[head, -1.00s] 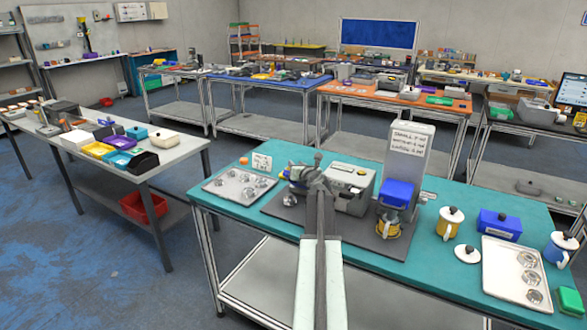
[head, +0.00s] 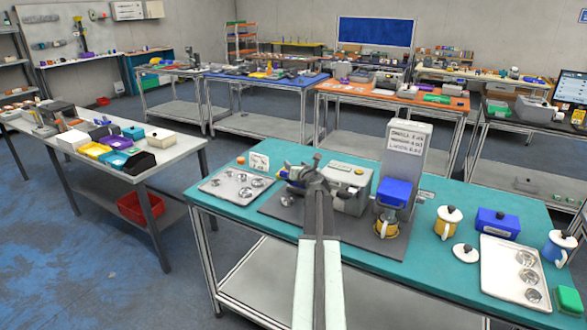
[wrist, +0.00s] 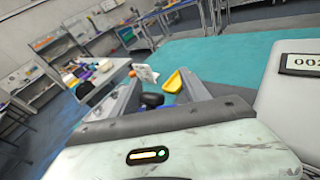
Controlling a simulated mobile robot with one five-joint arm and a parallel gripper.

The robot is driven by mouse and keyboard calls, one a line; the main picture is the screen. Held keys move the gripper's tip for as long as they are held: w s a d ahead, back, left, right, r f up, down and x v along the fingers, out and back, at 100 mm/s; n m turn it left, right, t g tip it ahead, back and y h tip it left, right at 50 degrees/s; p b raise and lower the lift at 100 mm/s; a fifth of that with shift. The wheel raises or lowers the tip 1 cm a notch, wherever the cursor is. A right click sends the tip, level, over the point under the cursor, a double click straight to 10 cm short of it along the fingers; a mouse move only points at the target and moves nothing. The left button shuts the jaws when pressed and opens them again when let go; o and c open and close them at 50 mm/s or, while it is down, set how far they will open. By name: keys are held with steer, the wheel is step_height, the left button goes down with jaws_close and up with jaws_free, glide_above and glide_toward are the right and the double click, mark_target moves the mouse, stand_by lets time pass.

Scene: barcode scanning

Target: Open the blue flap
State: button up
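A blue flap (head: 395,192) sits low on the front of an upright grey-white device on the teal table. A yellow mug (head: 386,226) stands directly below it. The flap looks lowered over the mug; whether they touch is unclear. My gripper (head: 311,163) is left of the device, apart from the flap. In the wrist view my gripper (wrist: 153,90) has its two fingers spread. A black knob-like thing (wrist: 152,99) and a yellow piece (wrist: 175,80) show between or beyond them. I see no firm grip. The flap is not recognisable in the wrist view.
A grey box-shaped machine (head: 350,190) stands between my gripper and the device. A metal tray (head: 232,196) lies left. A yellow mug with a lid (head: 447,221), a loose lid (head: 466,252), a blue box (head: 498,223) and another tray (head: 505,285) lie right.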

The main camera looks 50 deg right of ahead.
steer(key=shift+s, duration=0.1)
steer(key=p+v, duration=0.1)
steer(key=v, duration=0.6)
steer(key=shift+s+a, duration=0.25)
